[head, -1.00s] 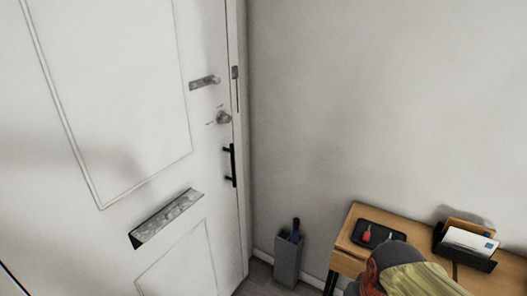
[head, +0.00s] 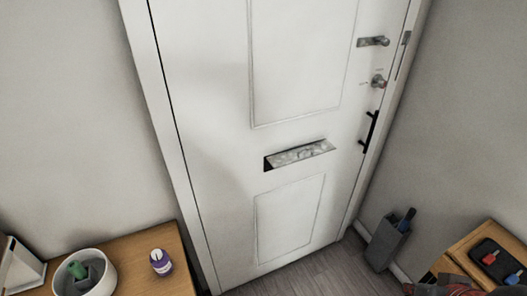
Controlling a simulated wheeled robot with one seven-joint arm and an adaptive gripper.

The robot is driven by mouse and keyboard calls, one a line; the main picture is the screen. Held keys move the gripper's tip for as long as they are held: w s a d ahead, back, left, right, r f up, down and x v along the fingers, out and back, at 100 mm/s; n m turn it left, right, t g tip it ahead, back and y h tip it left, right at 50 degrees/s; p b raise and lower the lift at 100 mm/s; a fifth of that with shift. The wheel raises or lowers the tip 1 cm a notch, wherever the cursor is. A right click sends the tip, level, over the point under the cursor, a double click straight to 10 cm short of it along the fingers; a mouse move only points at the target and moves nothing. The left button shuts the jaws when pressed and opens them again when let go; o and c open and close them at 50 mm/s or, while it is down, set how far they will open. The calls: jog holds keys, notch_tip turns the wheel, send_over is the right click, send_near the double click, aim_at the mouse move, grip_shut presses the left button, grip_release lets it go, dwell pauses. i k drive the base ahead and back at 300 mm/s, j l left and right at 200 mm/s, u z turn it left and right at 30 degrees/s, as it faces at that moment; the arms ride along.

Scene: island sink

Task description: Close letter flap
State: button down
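The letter flap (head: 303,153) is a silvery, mottled plate across the middle of the white door (head: 225,110). It seems to stand out from the door at an angle, with a dark wedge showing at its left end. The flap looks open, though how far is hard to tell. The door looks closed in its frame. My gripper does not show in the head view, and nothing is seen touching the flap.
A wooden table (head: 150,250) stands at left, another (head: 480,240) at right. A grey umbrella stand (head: 385,243) is right of the door. Floor before the door is clear.

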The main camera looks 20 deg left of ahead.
aim_at(282, 159)
jog(key=u, duration=0.7)
jog(key=i+l, duration=0.15)
jog(key=i, duration=0.35)
jog(key=i+l+u, duration=0.1)
jog(key=i, duration=0.45)
